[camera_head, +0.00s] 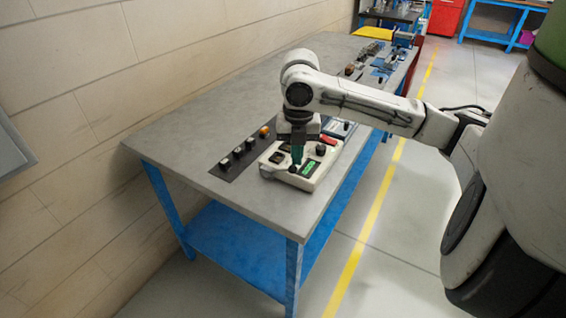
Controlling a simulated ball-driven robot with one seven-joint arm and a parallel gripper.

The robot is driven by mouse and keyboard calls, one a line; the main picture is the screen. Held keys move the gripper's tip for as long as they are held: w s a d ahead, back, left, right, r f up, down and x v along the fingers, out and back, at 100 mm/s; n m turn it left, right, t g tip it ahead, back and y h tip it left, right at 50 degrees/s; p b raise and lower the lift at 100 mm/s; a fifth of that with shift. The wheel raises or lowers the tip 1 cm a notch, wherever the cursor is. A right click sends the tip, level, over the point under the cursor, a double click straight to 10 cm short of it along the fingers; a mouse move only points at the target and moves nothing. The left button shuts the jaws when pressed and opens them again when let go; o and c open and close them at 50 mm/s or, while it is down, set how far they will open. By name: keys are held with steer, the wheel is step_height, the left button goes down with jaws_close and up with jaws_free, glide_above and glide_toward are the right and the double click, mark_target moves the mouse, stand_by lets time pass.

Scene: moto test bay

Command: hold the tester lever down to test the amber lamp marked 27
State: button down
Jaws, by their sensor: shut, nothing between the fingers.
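The tester is a cream box (268,172) with a lit green display (309,168) and dark parts on top, on the grey bench. My gripper (296,165) is shut and empty, pointing down over the tester's front part. Its tips are at or just above a dark part there; I cannot tell whether they touch. The lever is not clear, partly hidden by my gripper. An amber lamp (265,131) stands at the far end of a dark strip (228,172) left of the tester. Its number is too small to read.
Several dark and white pieces (238,153) stand on the strip. A blue-edged item (341,128) lies behind the tester. More parts and tools (372,55) cover the bench's far end. The bench's near left top (190,140) is clear. A wall runs along the left.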

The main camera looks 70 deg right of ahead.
steer(key=shift+r+p, duration=1.4)
steer(key=shift+r, duration=0.55)
